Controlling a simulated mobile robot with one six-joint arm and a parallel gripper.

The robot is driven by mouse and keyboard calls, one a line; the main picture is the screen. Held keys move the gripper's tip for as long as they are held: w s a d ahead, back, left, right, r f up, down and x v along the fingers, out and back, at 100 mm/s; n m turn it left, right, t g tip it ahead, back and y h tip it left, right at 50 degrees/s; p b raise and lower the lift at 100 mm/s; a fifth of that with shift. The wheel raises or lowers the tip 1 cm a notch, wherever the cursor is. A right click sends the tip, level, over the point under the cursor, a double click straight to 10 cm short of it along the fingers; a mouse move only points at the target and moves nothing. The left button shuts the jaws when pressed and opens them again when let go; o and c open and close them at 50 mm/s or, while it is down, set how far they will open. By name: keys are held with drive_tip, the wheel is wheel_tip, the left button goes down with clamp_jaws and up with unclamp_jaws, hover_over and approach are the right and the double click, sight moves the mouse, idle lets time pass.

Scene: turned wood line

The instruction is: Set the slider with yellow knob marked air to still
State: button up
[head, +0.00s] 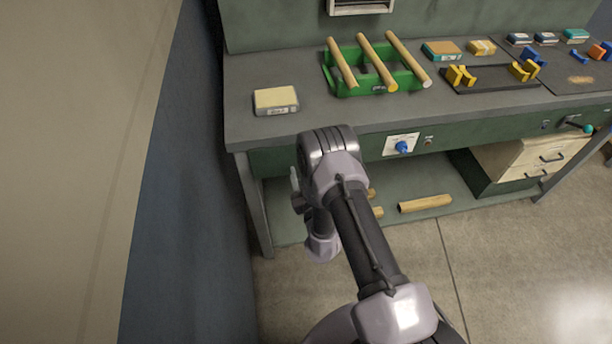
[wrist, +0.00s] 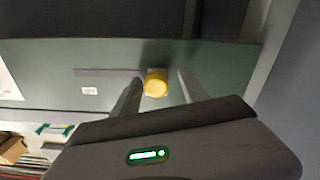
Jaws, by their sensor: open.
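The yellow knob (wrist: 155,83) of the slider shows in the wrist view, on a green panel. It stands at the right end of a dark straight slot (wrist: 105,73). A small white label (wrist: 89,90) sits beside the slot, its print too small to read. My gripper (wrist: 159,76) is open, with one finger on each side of the knob. A gap shows between the knob and the right finger; the left finger is closer, and I cannot tell if it touches. In the head view my arm hides the slider and the fingers, at the left part of the bench front.
On the bench (head: 240,90) stand a green rack (head: 350,88) with wooden rods and a cream box (head: 276,100). A blue rotary knob (head: 403,147) is on the bench front, right of my wrist. Cream drawers (head: 535,155) stand further right. A blue wall (head: 185,190) is close on the left.

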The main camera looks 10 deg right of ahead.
drive_tip(key=s+p, duration=1.1)
drive_tip(key=p, duration=0.4)
drive_tip(key=shift+s, duration=0.35)
